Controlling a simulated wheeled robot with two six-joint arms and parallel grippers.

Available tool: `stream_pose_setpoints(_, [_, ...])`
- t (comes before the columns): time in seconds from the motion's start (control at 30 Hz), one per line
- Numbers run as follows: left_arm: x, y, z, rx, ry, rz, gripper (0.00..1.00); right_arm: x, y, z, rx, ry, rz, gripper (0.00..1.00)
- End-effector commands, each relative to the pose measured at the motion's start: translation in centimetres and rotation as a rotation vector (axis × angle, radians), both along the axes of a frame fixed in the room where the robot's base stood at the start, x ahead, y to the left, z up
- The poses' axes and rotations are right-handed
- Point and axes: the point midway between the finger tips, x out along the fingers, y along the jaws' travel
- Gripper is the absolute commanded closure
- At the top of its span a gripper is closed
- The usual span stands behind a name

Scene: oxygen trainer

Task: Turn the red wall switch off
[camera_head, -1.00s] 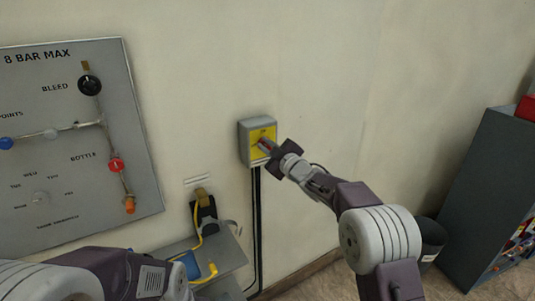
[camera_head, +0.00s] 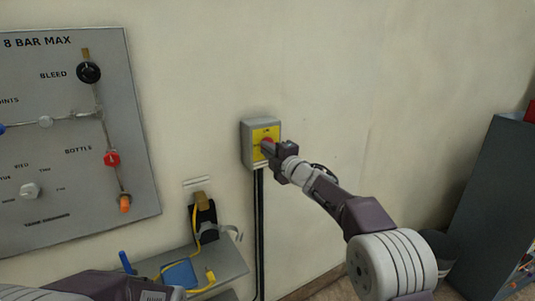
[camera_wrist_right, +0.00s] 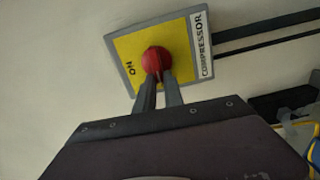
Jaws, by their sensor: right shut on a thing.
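The red wall switch (camera_head: 267,146) is a round knob on a yellow plate of a grey box (camera_head: 248,142) on the wall. In the right wrist view the red knob (camera_wrist_right: 155,60) sits mid-plate, between the word "ON" and a "COMPRESSOR" label. My right gripper (camera_head: 275,149) is at the box, its fingers closed on the knob; the fingers also show in the right wrist view (camera_wrist_right: 157,84). Part of the knob is hidden by the fingers. My left arm shows at the bottom left, with its gripper out of sight.
A grey panel (camera_head: 60,190) with valves and pipes hangs at the left. Below the box, a small shelf (camera_head: 225,265) holds a yellow-cabled item and a blue one. Black cables (camera_head: 259,220) run down the wall. A grey cabinet (camera_head: 490,200) and a bin (camera_head: 440,250) stand at the right.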

Motion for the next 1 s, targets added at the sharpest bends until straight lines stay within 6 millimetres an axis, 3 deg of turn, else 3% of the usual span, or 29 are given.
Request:
stream_pose_setpoints(0.7, [0.01,0.0,-0.54,0.0,0.0,0.0,0.64,0.0,0.06,-0.44,-0.058,-0.028,0.001,1.0])
stream_pose_setpoints(0.73, [0.01,0.0,-0.54,0.0,0.0,0.0,0.64,0.0,0.06,-0.45,-0.058,-0.028,0.001,0.79])
stream_pose_setpoints(0.8, [0.0,0.0,-0.54,0.0,0.0,0.0,0.64,0.0,0.06,-0.42,-0.057,-0.028,0.001,0.65])
stream_pose_setpoints(1.0, [-0.01,0.0,-0.53,0.0,0.0,0.0,0.64,0.0,0.04,-0.29,-0.056,-0.03,0.001,0.65])
